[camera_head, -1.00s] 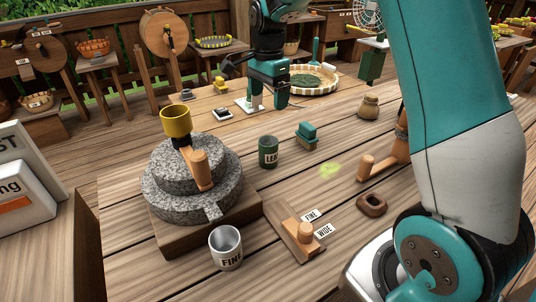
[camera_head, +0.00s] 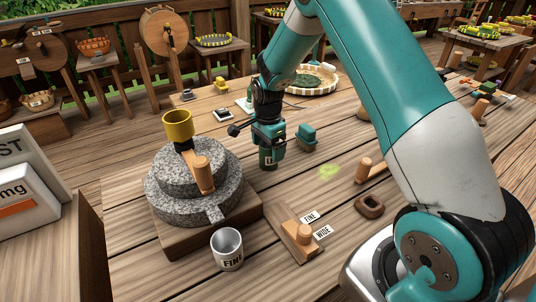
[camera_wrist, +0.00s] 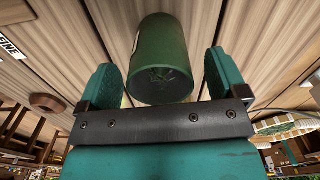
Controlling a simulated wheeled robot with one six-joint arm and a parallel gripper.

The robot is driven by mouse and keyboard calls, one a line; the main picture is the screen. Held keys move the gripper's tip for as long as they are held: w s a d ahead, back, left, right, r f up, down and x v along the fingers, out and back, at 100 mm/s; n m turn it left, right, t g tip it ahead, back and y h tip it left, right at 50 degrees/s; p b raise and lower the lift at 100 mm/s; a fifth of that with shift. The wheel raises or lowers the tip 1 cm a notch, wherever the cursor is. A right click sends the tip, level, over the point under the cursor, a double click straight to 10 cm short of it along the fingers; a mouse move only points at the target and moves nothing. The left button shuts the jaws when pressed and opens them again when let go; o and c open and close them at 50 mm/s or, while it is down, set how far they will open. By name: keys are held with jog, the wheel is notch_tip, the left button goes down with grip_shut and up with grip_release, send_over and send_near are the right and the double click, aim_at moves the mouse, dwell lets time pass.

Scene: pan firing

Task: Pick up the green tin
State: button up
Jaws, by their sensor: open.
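The green tin (camera_head: 267,158) stands upright on the wooden table, to the right of the stone mill. In the head view my gripper (camera_head: 268,146) is over the tin and hides its upper part. In the wrist view the green tin (camera_wrist: 161,58) lies ahead between the two teal fingers of my gripper (camera_wrist: 161,75), with dark green leaf-like bits inside its mouth. The fingers are spread wide, with a gap on both sides of the tin.
The stone mill (camera_head: 166,198) with a yellow cup (camera_head: 177,127) stands left of the tin. A teal block (camera_head: 306,137) sits close on the right. A brown ring (camera_head: 369,207) lies at right.

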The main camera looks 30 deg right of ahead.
jog(key=shift+f, duration=0.9)
jog(key=shift+c, duration=0.4)
jog(key=c, duration=1)
jog(key=shift+o, duration=0.2)
